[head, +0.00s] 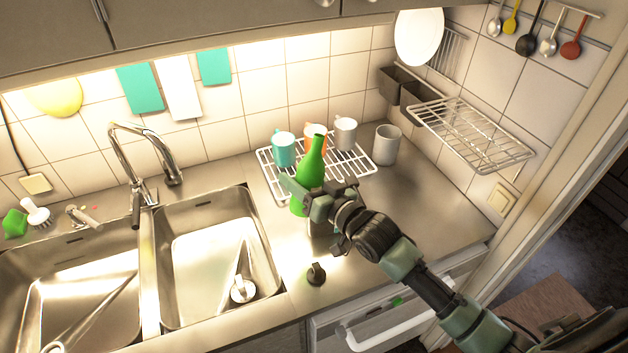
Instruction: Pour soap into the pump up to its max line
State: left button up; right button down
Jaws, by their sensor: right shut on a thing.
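A green bottle (311,166) with a narrow neck stands nearly upright at the counter, right of the sinks. My right gripper (300,200) is shut on its lower body, reaching in from the lower right. The gripper hides part of the bottle, so I cannot tell whether its base touches the counter. A small dark piece (316,275) with a knob-like top sits on the counter near the front edge; it may be the pump's head. The pump's container and its max line cannot be made out; something partly shows below my gripper. My left gripper is out of view.
A white wire rack (273,182) behind the bottle holds several mugs, including a teal mug (284,149). A grey mug (386,144) stands right of it. The double sink (147,270) and tap (140,160) lie left. A wall rack (470,132) juts out at right.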

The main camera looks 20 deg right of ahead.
aim_at(292, 202)
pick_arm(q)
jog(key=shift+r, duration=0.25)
pick_arm(e)
jog(key=shift+a+r, duration=0.1)
jog(key=shift+r, duration=0.05)
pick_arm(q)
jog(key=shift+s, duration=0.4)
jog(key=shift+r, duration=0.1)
pick_arm(e)
jog(key=shift+a, duration=0.1)
jog(key=shift+s+a+m+p, duration=0.4)
jog(key=shift+m+p, duration=0.3)
jog(key=shift+p, duration=0.35)
jog(key=shift+s+a+m+g+p, duration=0.15)
jog(key=shift+a+m+g+p, duration=0.25)
jog(key=shift+a+m+p, duration=0.1)
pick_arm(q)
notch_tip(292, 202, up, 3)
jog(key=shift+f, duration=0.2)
pick_arm(e)
jog(key=shift+f, duration=0.3)
